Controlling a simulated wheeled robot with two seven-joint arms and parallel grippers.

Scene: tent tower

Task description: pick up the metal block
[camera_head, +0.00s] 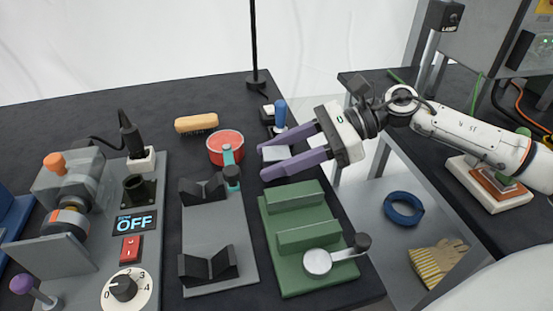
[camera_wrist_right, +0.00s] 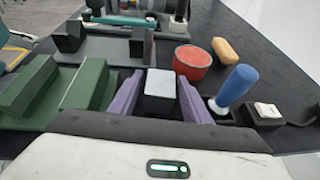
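The metal block (camera_head: 277,153), a small grey box with a pale top, sits on the dark table behind the green fixture. My right gripper (camera_head: 264,161) is open, with its two purple fingers apart on either side of the block. In the right wrist view the block (camera_wrist_right: 160,85) stands between the fingers, with a gap visible toward each finger. Part of the block is hidden behind a finger in the head view. My left gripper is in neither view.
The green fixture with a crank (camera_head: 300,220) and a grey V-block plate (camera_head: 215,235) stand in front. A red round tub (camera_head: 226,150), a wooden brush (camera_head: 196,123) and a blue-handled tool (camera_head: 280,113) are close by. The table's right edge is near.

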